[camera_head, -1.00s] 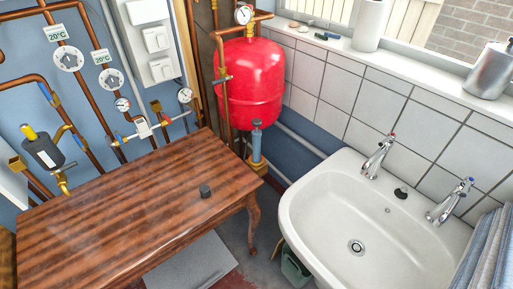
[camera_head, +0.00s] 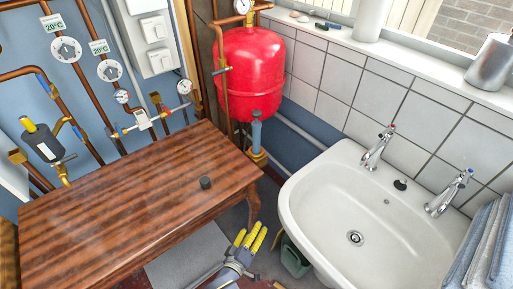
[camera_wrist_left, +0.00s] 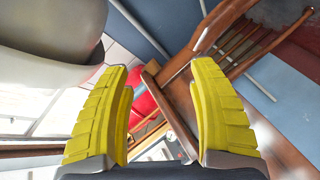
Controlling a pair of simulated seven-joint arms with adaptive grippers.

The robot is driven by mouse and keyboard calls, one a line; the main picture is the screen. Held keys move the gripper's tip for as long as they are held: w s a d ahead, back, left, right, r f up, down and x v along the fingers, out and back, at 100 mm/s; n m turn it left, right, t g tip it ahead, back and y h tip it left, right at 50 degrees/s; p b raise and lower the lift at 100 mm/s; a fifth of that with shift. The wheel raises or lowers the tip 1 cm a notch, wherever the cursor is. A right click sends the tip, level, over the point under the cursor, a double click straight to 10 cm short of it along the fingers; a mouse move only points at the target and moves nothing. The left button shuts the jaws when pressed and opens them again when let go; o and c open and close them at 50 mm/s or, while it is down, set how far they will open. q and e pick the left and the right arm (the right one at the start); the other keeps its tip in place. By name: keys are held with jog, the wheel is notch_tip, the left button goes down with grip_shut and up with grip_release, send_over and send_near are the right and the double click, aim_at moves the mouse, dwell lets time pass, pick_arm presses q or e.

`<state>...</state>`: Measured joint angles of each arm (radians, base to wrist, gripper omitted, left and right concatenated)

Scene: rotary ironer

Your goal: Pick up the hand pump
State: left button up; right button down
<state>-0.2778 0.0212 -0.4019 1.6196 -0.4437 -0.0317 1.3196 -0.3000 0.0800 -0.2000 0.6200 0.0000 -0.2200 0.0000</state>
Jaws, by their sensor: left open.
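A blue-grey upright cylinder with a dark top and a brass-coloured base, which looks like the hand pump (camera_head: 257,134), stands just behind the table's right corner, in front of the red tank. My left gripper (camera_head: 251,238) is low in the head view, between the table and the sink, nearer than the pump and apart from it. Its yellow fingers are spread and empty, as the left wrist view (camera_wrist_left: 160,68) also shows. I cannot make out the pump clearly in the wrist view. My right gripper is not in view.
The white sink (camera_head: 330,225) is on the right, with a green bin (camera_head: 294,258) below. The red tank (camera_head: 252,75) and copper pipes stand behind the pump.

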pick_arm(q)
jog(key=w+d+r+m+t, duration=0.15)
jog(key=w+r+m, duration=0.25)
jog(key=w+r, duration=0.6)
jog(key=m+t+y, duration=0.2)
jog(key=m+y, duration=0.1)
jog(key=y, duration=0.1)
send_near(256, 139)
jog(key=shift+t, duration=0.25)
jog(key=w, duration=0.5)
jog(key=shift+w+d+f, duration=0.15)
jog(key=shift+w+d, duration=0.05)
jog(key=shift+w, duration=0.2)
jog(key=shift+w+d, duration=0.25)
jog(key=shift+w, duration=1.3)
jog(key=shift+w+d, duration=0.2)
jog(key=shift+w, duration=1.3)
jog(key=shift+o, duration=0.2)
grip_shut()
